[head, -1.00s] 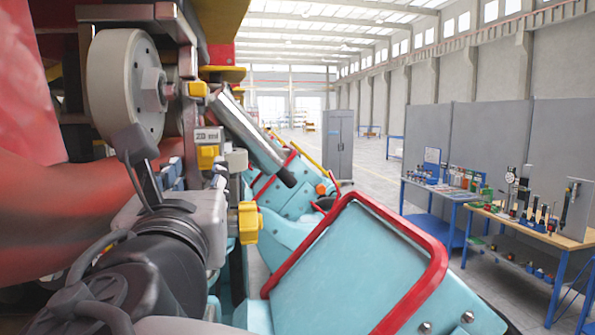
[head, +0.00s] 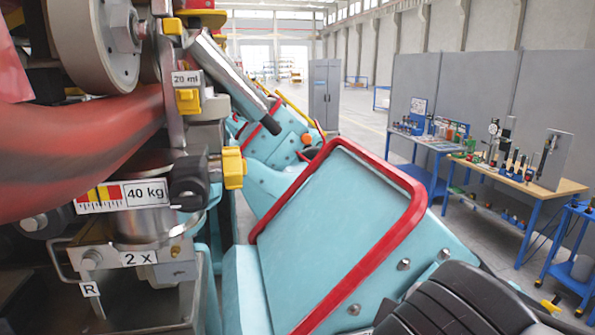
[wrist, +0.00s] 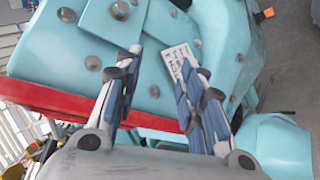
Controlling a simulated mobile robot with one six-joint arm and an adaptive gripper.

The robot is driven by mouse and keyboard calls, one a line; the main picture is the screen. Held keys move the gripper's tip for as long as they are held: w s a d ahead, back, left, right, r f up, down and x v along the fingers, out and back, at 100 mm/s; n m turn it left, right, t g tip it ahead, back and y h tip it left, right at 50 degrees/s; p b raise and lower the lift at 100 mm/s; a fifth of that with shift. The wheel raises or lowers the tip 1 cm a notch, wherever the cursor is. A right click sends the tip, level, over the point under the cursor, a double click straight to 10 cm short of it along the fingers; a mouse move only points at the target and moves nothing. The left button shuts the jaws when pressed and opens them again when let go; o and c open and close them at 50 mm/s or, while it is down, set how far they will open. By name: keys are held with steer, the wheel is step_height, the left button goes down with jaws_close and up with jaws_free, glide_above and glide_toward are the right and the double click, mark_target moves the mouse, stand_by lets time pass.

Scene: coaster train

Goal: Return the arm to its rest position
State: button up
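My gripper (wrist: 165,70) shows in the wrist view with its two fingers apart and nothing between them. Behind the fingers is a teal coaster car (wrist: 100,50) with round bolts, a red bar (wrist: 50,97) and a white label (wrist: 180,65). I cannot tell whether the fingers touch the car. The head view does not show the gripper. There the teal car with its red frame (head: 335,235) fills the middle. A black ribbed part (head: 450,305) covers the lower right corner, and I cannot tell what it belongs to.
At the left, close by, are a thick red tube (head: 80,150), a large grey wheel (head: 95,45) and a bracket with a 40 kg label (head: 147,193). Workbenches with tools (head: 510,175) stand at the right. The floor before the grey cabinet (head: 324,92) is open.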

steer(key=s+f+m+g+y, duration=0.2)
steer(key=s+f+m+y, duration=0.1)
steer(key=s+f+m, duration=0.65)
step_height(320, 180, down, 28)
steer(key=a+m+g+b, duration=0.1)
steer(key=b, duration=2.7)
steer(key=shift+s+r+m, duration=0.1)
steer(key=shift+m, duration=0.15)
